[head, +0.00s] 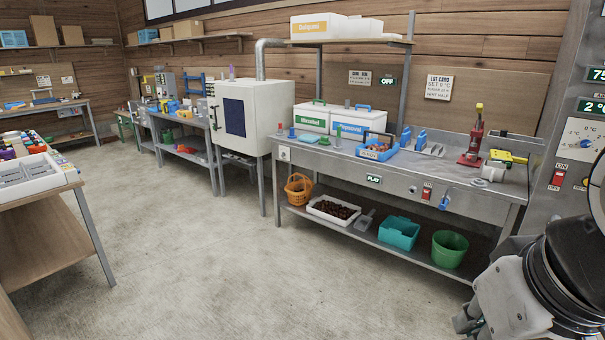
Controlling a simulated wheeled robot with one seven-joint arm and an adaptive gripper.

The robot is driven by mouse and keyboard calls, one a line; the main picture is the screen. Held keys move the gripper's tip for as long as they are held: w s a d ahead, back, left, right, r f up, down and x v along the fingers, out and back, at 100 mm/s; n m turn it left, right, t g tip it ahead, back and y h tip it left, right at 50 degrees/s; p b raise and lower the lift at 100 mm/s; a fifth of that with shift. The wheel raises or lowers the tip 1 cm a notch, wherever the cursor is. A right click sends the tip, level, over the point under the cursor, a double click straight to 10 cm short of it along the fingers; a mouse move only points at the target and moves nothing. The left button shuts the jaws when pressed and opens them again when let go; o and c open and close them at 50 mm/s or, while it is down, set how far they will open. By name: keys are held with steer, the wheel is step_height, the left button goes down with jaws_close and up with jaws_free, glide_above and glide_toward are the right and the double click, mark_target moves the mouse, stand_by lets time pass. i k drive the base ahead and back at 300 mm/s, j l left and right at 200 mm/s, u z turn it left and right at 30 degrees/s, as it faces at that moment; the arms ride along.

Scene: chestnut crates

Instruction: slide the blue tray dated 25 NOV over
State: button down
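A small blue tray (391,154) sits on the steel bench, in front of the white box with the blue label. It holds small brown and reddish items. Its white front label has blue print that seems to end in NOV, but the full date is too small to read surely. Part of my arm shows at the lower right, well apart from the tray. I cannot make out my gripper's fingers there.
Beside the tray on the steel bench (455,192) stand white lidded boxes (313,118), a blue rack (430,147) and a red press (473,140). A shelf below holds an orange basket (298,188), a teal crate (399,233) and a green bucket (449,248). The floor in front is clear.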

mark_target(379, 149)
steer(key=i, duration=1.9)
steer(key=i+j+z, duration=0.1)
steer(key=i, duration=0.9)
steer(key=i+j, duration=0.1)
steer(key=i, duration=0.85)
steer(key=i+j+z, duration=0.1)
steer(key=i, duration=0.85)
